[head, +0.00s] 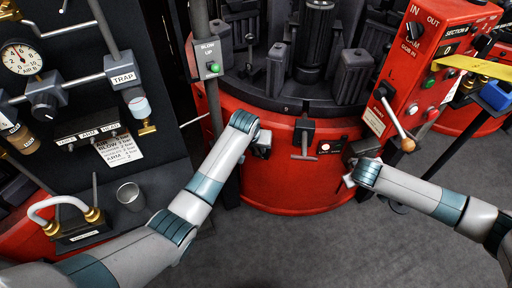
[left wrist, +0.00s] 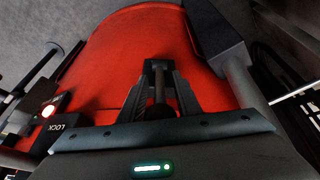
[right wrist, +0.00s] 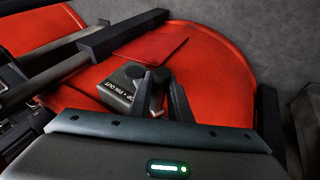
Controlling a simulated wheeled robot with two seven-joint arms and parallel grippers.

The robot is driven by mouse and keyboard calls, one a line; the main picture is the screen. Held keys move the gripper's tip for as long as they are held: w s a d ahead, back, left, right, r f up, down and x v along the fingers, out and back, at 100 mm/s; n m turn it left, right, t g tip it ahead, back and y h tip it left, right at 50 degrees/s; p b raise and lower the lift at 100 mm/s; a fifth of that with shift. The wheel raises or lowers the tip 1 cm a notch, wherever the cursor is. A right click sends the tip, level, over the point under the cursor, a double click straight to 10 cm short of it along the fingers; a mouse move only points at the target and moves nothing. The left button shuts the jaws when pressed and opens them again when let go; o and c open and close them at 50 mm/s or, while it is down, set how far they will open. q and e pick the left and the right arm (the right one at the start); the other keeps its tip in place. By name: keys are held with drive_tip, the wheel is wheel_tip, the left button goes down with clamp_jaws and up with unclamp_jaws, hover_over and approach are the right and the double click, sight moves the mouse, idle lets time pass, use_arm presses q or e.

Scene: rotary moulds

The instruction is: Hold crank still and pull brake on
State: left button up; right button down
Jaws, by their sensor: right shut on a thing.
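My left gripper (head: 264,146) is at the front of the red round base (head: 305,192). In the left wrist view its fingers (left wrist: 160,72) stand apart, with a dark rod-like part (left wrist: 159,90) between them. My right gripper (head: 350,179) is low at the base's right front. In the right wrist view its fingers (right wrist: 152,80) are close together beside a dark block marked "PIN OUT" (right wrist: 118,90); what they grip is mostly hidden. A lever with a pale handle and orange knob (head: 407,144) slants down from the red control box, free of both grippers. I cannot tell which part is the crank.
A T-handle (head: 304,146) hangs on the base between my arms, beside a lit lock panel (head: 331,146). A blow-up button post (head: 213,68) stands at left. A gauge panel (head: 75,110) and metal cup (head: 130,195) lie further left. The grey floor (head: 300,250) in front is clear.

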use_arm(q)
drive_tip(key=shift+c, duration=0.5)
clamp_jaws()
drive_tip(key=shift+s+f, duration=0.1)
drive_tip(key=shift+s, duration=0.05)
drive_tip(key=shift+s+a+f+t+h, duration=0.2)
drive_tip(key=shift+s+f+t+h, duration=0.15)
drive_tip(key=shift+t, duration=0.3)
drive_tip(key=shift+s+a+f+t+h, duration=0.2)
drive_tip(key=shift+s+t, duration=0.25)
drive_tip(key=shift+t, duration=0.2)
drive_tip(key=shift+s+a+f+t+h, duration=0.15)
drive_tip(key=shift+s+f+t+h, duration=0.5)
drive_tip(key=shift+t, duration=0.75)
drive_tip(key=shift+s+a+f+t+h, duration=0.25)
drive_tip(key=shift+f+t+h, duration=0.2)
drive_tip(key=shift+f+t, duration=0.65)
drive_tip(key=shift+s+a+f+t+h, duration=0.1)
drive_tip(key=shift+s+f+t+h, duration=0.4)
drive_tip(key=shift+t, duration=1.2)
use_arm(e)
drive_tip(key=shift+s, duration=0.1)
use_arm(q)
drive_tip(key=shift+f, duration=0.1)
